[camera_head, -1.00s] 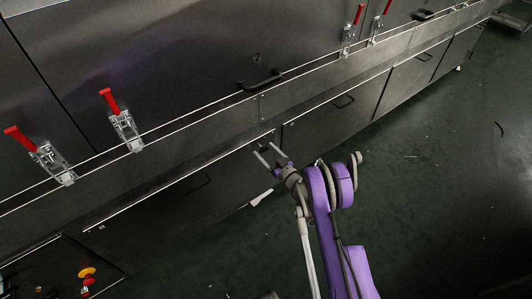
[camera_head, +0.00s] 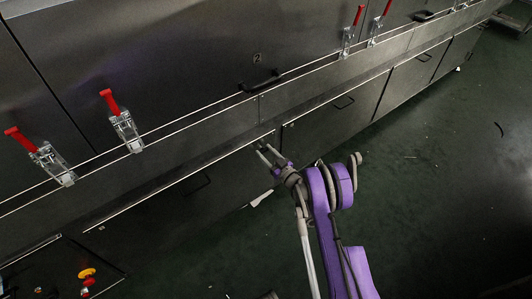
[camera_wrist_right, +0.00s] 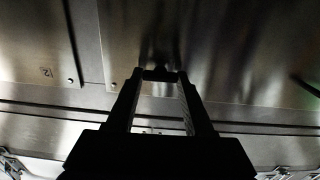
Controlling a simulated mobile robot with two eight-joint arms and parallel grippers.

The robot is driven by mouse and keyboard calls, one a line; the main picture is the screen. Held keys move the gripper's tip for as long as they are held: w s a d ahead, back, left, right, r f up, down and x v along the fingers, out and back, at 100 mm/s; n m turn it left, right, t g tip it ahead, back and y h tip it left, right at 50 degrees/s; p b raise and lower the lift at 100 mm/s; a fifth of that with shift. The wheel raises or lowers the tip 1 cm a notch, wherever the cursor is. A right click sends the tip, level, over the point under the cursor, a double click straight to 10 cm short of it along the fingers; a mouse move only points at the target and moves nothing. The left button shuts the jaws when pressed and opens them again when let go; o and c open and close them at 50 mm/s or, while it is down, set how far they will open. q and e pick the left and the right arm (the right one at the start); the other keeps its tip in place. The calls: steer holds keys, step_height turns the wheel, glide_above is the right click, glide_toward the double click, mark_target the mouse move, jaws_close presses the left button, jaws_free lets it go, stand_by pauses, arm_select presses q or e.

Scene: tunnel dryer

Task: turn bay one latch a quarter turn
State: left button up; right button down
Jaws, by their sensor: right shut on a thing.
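My right gripper (camera_head: 264,149) reaches the front of the dryer near the seam between two lower panels. My left gripper is not in view.
Red-handled clamps (camera_head: 124,128) stand along the upper rail at left and top right. A dark bar handle (camera_head: 261,80) sits on the upper panel below a number 2. Another handle (camera_head: 344,103) is on a lower panel. The green floor (camera_head: 430,190) at right is largely clear.

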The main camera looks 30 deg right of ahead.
steer(key=n+p, duration=0.1)
steer(key=n, duration=0.2)
steer(key=shift+a+f+n+b, duration=0.1)
steer(key=shift+n+b, duration=0.05)
steer(key=shift+n, duration=3.5)
steer(key=shift+f+n+b, duration=0.1)
steer(key=shift+n+b, duration=0.05)
steer(key=shift+n, duration=3.5)
steer(key=shift+c, duration=1.4)
jaws_free()
